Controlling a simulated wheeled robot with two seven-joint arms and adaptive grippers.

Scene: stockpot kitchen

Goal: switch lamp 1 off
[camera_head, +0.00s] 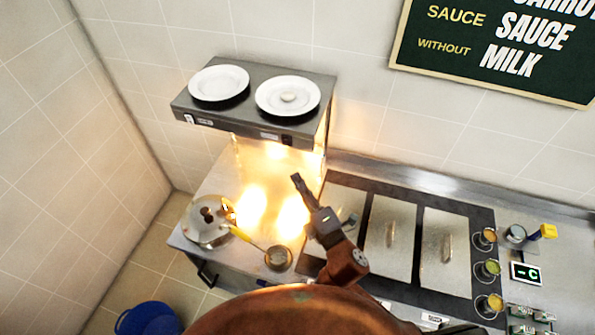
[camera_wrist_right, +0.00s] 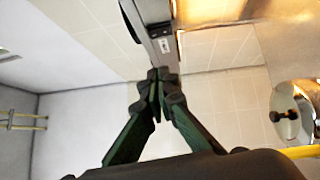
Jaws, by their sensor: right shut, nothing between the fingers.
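A grey heat-lamp shelf (camera_head: 252,84) hangs on the back wall, with two bright patches glowing on the counter below. Its front edge carries a pale switch (camera_head: 189,119) at the left, and a label (camera_head: 268,135) beside a dark switch (camera_head: 286,139) at the right. I cannot read which is lamp 1. My right gripper (camera_head: 296,178) is shut and empty, below and in front of the right switch in the head view. In the right wrist view its fingertips (camera_wrist_right: 158,75) appear close to the shelf's front (camera_wrist_right: 148,18) and a small label (camera_wrist_right: 164,46); contact is unclear.
Two white plates (camera_head: 219,83) (camera_head: 288,96) lie on the shelf. A lidded pot (camera_head: 208,222) and a small pan (camera_head: 278,258) stand on the counter below. Lidded steel bins (camera_head: 391,236) lie to the right. A blue bucket (camera_head: 147,319) is on the floor.

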